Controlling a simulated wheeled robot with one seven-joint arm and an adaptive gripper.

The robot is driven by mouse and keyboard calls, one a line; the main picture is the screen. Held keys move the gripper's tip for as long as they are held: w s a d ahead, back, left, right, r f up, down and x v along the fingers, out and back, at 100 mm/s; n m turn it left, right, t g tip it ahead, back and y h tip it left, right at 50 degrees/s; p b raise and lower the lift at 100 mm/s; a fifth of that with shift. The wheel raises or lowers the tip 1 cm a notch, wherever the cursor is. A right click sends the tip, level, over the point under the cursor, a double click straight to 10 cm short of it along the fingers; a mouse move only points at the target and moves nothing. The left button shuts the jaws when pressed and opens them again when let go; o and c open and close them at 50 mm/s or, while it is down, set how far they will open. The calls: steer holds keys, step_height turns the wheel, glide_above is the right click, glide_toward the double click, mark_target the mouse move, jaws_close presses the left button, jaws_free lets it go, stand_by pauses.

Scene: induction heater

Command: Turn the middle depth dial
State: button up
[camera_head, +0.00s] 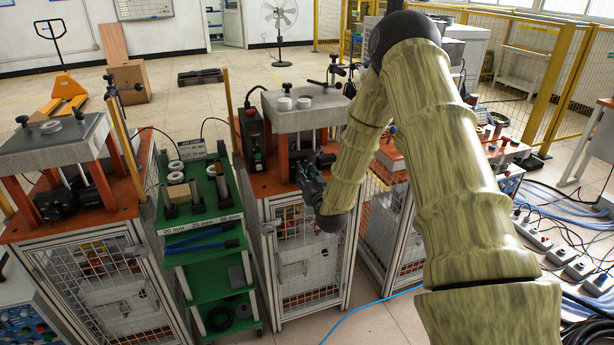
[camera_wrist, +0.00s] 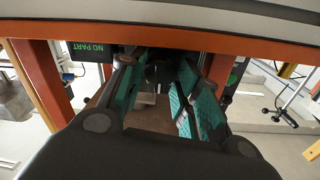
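The middle station (camera_head: 305,112) has a grey top plate on orange posts above an orange table. My gripper (camera_head: 306,172) is at its front, below the top plate and just above the table edge. The middle depth dial cannot be made out in the head view, where my gripper and wrist cover that spot. In the wrist view my gripper (camera_wrist: 160,78) has its two teal-padded fingers apart, reaching between the orange posts. A dark shape lies beyond and between the fingertips; I cannot tell whether it is the dial or whether the fingers touch it.
A similar station (camera_head: 62,146) stands at the left. A green shelf (camera_head: 205,255) with rings, cylinders and blue-handled tools stands beside the middle station. A third station (camera_head: 390,150) is partly behind my arm. An inverted "NO PART" sign (camera_wrist: 88,50) shows in the wrist view.

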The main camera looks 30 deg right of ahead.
steer(key=shift+c, duration=0.7)
steer(key=shift+n, duration=0.4)
steer(key=shift+n+b, duration=0.8)
steer(key=shift+n, duration=1)
steer(key=o, duration=1)
steer(key=shift+o, duration=0.2)
steer(key=v, duration=1.2)
steer(key=shift+f, duration=0.1)
